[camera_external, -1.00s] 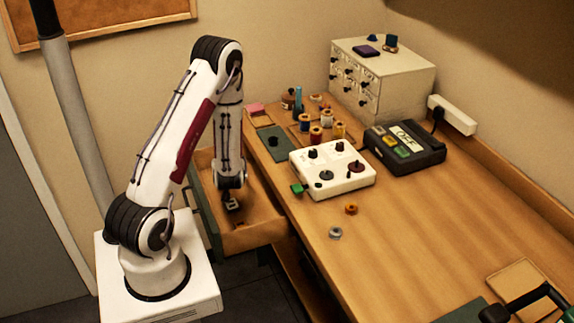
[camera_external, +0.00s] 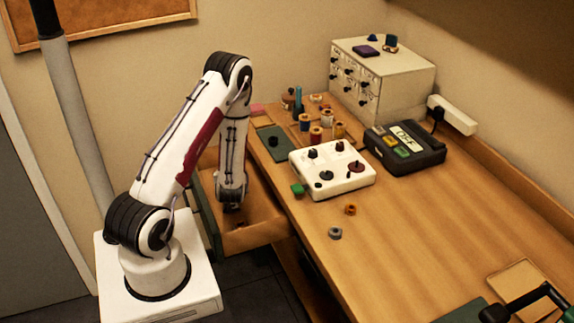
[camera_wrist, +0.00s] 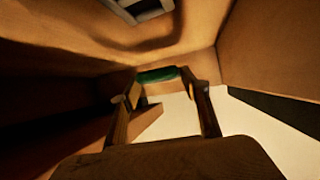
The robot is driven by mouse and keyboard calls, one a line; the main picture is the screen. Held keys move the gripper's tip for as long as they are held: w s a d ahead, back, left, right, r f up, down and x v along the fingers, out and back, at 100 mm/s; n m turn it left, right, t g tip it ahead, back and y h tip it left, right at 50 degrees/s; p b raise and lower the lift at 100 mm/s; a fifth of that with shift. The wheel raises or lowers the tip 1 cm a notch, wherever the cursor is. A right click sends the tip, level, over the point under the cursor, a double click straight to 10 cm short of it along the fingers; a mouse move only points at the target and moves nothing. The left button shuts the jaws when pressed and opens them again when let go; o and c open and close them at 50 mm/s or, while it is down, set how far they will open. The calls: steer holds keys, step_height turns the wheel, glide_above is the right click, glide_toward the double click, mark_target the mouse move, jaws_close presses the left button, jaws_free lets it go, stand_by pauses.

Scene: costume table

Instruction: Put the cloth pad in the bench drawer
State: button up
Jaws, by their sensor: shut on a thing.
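The bench drawer (camera_external: 262,236) is pulled out at the left of the bench, its wooden inside open to view. My gripper (camera_external: 232,209) points down inside the drawer, near its floor. In the wrist view my gripper (camera_wrist: 163,84) is shut on a thin dark green piece, the cloth pad (camera_wrist: 157,74), which spans between the two fingertips. The drawer's wooden inside surrounds the fingers there. In the external view the pad is hidden by my gripper, and I cannot tell whether it touches the drawer floor.
A grey metal-like thing (camera_wrist: 148,10) shows at the top of the wrist view. On the bench stand a white control box (camera_external: 332,172), several thread spools, a black device (camera_external: 405,148) and a drawer cabinet (camera_external: 382,80).

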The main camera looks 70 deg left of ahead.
steer(key=shift+f, duration=0.1)
steer(key=shift+f, duration=2)
steer(key=shift+f, duration=0.1)
steer(key=o, duration=1.1)
steer(key=shift+v, duration=3.8)
